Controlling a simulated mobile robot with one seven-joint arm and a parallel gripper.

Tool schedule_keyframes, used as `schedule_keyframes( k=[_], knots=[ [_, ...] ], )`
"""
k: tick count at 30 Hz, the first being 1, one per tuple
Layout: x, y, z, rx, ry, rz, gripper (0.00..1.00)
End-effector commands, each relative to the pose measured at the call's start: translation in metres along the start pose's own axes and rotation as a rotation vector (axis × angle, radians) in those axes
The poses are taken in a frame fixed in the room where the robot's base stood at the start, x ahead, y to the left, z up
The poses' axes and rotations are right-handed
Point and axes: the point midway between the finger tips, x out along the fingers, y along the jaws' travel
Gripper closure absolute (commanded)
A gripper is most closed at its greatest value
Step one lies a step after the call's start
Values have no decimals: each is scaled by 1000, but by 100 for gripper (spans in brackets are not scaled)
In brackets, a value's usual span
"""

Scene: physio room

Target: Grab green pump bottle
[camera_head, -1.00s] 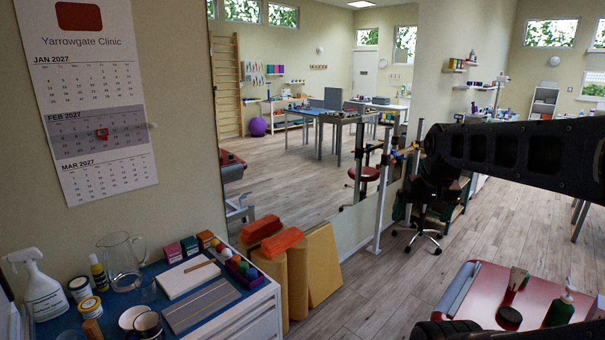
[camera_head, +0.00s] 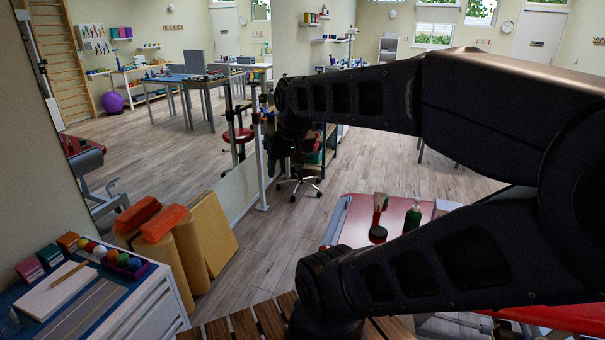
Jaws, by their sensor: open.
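The green pump bottle (camera_head: 412,218) stands upright on a red-topped table right of centre, with its dark pump head up. My arm passes in front of the table and hides part of its surface near the bottle. My gripper (camera_head: 291,163) hangs at the far end of my arm, left of and above the bottle in the picture and apart from it. It is open, dark against a dark background, and its fingers are hard to make out. Nothing shows in it.
Beside the bottle stand a red holder with a brush (camera_head: 380,204) and a round black item (camera_head: 377,235). The red-topped table (camera_head: 357,212) has a grey left edge. Foam rolls (camera_head: 161,262) and a drawer cabinet (camera_head: 144,306) stand at left. Wooden floor (camera_head: 262,250) lies clear between.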

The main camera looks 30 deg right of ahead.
Motion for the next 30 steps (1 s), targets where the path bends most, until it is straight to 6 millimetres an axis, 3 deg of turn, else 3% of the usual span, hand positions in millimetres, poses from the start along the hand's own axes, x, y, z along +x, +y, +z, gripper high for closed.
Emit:
schedule_keyframes(
  k=[8, 14, 23, 30],
  knots=[
    [1, 1, -2, 6, -1, 0, 43],
    [12, 20, -28, 93, -9, 4, 43],
    [48, 88, -86, 324, -13, 33, 43],
    [84, 158, -117, 513, -13, 76, 43]
  ],
)
